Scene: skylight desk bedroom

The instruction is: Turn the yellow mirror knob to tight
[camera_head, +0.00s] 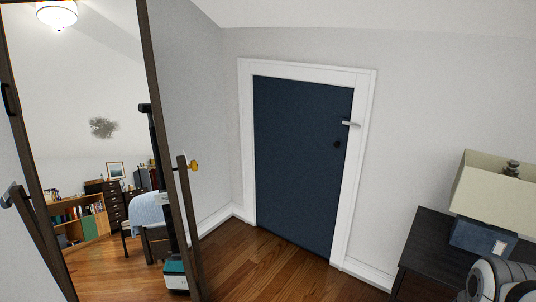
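A tall mirror (85,130) in a dark frame stands at the left. The yellow knob (194,165) sits on the right side of the mirror, at the top of a dark upright post (187,215). The knob is small here, and I cannot tell its turn position. A grey and white part of my arm shows at the bottom right corner, far from the knob. My gripper is not in view.
A dark blue door (298,165) in a white frame stands behind. A dark table (425,240) with a lamp (495,190) is at the right. Wooden floor (260,265) lies open between mirror and table. The mirror reflects shelves and a bed.

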